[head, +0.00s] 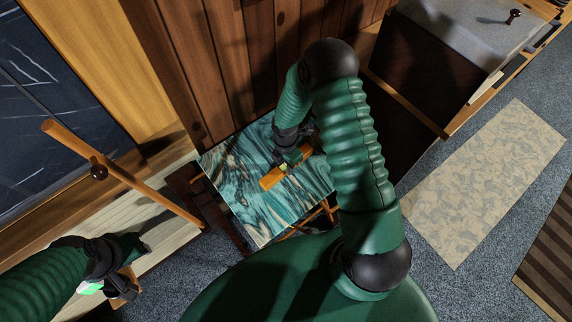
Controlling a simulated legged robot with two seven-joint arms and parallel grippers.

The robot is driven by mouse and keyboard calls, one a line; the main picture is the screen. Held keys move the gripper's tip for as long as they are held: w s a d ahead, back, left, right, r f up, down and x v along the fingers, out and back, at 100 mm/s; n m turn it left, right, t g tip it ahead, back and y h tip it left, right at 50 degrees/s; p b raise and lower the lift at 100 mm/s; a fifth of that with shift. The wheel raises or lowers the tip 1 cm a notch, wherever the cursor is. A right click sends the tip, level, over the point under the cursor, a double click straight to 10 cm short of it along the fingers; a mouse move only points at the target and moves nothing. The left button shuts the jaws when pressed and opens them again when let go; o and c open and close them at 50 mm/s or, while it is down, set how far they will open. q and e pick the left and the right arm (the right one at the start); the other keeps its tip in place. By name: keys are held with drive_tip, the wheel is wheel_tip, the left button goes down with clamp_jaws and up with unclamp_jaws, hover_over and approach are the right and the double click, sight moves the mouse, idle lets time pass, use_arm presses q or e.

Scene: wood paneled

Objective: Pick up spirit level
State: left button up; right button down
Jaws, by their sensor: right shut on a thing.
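The spirit level (270,181) is a short orange-yellow bar with a green patch near its middle. It is over the teal marbled top of a small table (258,220); I cannot tell whether it touches the top. My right gripper (289,160) is shut on the spirit level from above, and its fingers hide part of the bar. My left gripper (130,268) is at the lower left, away from the table. Its fingers are dark and small, so I cannot tell whether they are open.
A wood-paneled wall (215,70) rises behind the table. A grey-topped cabinet (460,35) is at the upper right. A beige patterned rug (490,180) lies on open blue-grey carpet at the right.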

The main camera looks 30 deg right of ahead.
sight(285, 165)
wheel_tip(285, 165, up, 3)
drive_tip(key=shift+a+r, duration=0.1)
drive_tip(key=shift+r, duration=0.05)
drive_tip(key=s+a+b, duration=0.1)
drive_tip(key=s+a, duration=0.2)
drive_tip(key=a, duration=0.1)
drive_tip(key=s+a+r, duration=0.1)
drive_tip(key=s+a, duration=0.2)
drive_tip(key=a, duration=0.1)
drive_tip(key=s+a+b, duration=0.1)
drive_tip(key=s+a, duration=0.2)
drive_tip(key=a, duration=0.2)
drive_tip(key=shift+a+r+b, duration=0.1)
drive_tip(key=shift+r+b, duration=0.1)
drive_tip(key=shift+b, duration=0.1)
drive_tip(key=c, duration=1.5)
unclamp_jaws()
drive_tip(key=shift+c, duration=0.2)
drive_tip(key=shift+d, duration=0.2)
drive_tip(key=c, duration=0.5)
clamp_jaws()
drive_tip(key=shift+a, duration=0.1)
